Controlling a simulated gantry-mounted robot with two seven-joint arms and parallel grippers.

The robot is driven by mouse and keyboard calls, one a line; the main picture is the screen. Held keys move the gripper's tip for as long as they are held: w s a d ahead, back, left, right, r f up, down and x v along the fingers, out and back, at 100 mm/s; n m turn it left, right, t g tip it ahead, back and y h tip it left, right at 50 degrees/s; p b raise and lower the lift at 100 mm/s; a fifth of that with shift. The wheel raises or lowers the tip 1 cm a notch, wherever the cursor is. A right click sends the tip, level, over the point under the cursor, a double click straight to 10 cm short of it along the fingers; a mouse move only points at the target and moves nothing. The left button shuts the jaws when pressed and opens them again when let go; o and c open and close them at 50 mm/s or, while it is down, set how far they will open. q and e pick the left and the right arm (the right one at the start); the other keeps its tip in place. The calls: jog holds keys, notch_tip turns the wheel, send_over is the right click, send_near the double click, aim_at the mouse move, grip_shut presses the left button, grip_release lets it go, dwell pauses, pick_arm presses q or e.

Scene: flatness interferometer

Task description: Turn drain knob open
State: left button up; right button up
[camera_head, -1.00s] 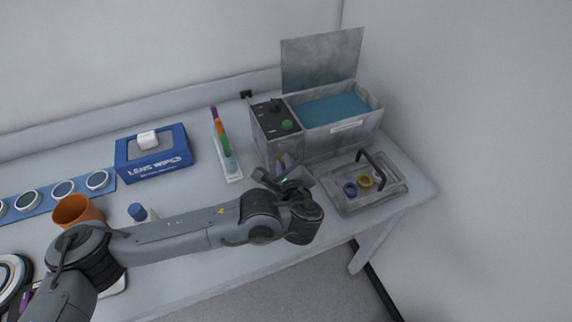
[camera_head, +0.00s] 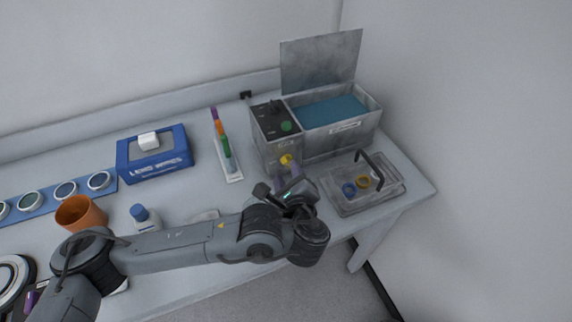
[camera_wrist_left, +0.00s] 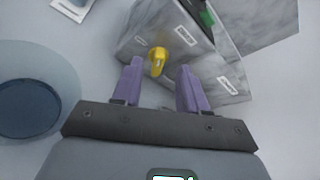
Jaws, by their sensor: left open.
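The drain knob is a small yellow lever (camera_wrist_left: 156,61) on the front face of the grey metal bath unit (camera_wrist_left: 150,20). It also shows in the head view as a yellow spot (camera_head: 286,159) low on the front of the bath unit (camera_head: 270,142). My left gripper (camera_wrist_left: 158,82) is open, its two purple fingers spread on either side of the knob in the wrist view, with a gap to each side. In the head view the left gripper (camera_head: 289,175) is just in front of the knob. Contact with the knob cannot be told. My right gripper is not in view.
A clear tray (camera_head: 340,205) with a black handle and blue and yellow rings stands right of the gripper. A holder with coloured pieces (camera_head: 225,145) and a blue wipes box (camera_head: 153,160) are to the left.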

pick_arm(q)
jog(key=p+v, duration=0.1)
jog(key=v, duration=0.5)
jog(key=shift+s, duration=0.1)
